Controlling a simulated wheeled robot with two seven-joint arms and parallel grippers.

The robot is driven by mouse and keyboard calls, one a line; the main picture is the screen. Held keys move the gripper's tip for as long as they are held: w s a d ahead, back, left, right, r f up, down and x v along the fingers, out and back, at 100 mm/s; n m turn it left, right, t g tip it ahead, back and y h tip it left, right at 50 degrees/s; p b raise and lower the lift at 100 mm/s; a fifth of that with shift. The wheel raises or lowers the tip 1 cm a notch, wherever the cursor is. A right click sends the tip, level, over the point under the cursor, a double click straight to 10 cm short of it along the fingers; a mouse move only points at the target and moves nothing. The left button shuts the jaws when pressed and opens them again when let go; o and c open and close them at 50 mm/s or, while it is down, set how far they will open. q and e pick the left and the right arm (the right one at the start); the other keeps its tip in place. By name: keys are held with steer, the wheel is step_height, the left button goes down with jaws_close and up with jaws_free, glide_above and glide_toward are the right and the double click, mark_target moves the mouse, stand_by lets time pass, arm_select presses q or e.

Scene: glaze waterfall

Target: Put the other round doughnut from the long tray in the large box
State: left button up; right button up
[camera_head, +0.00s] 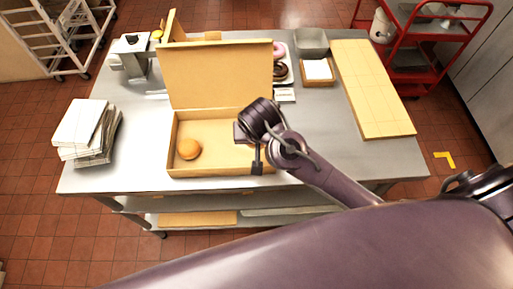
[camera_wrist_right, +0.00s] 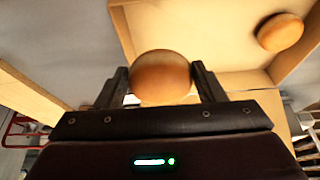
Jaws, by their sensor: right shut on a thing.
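The large box (camera_head: 182,171) stands open on the table with its lid upright at the back. A round golden doughnut (camera_head: 188,148) lies in its left part; it also shows in the right wrist view (camera_wrist_right: 280,32). My right gripper (camera_head: 257,166) is over the right part of the box, near its front wall. In the right wrist view it is shut on another round golden doughnut (camera_wrist_right: 160,77), with a finger on each side. My arm hides this doughnut in the head view. A long white tray (camera_head: 290,76) with a pink and dark doughnuts is behind, right of the lid. My left gripper is out of view.
A stack of flat cartons (camera_head: 85,133) is at the table's left. A grey bin (camera_head: 311,41), a small box with a white top (camera_head: 318,70) and a wooden board (camera_head: 372,90) are at the right. A metal stand (camera_head: 136,60) is at the back left.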

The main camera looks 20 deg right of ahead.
step_height(320, 180, down, 3)
steer(key=shift+w+f, duration=0.1)
step_height(320, 180, down, 3)
steer(key=shift+f+p, duration=0.15)
steer(key=shift+p, duration=0.5)
steer(key=shift+f, duration=0.35)
steer(key=shift+f, duration=0.1)
steer(key=shift+f, duration=0.4)
steer(key=shift+f, duration=0.1)
steer(key=o, duration=0.7)
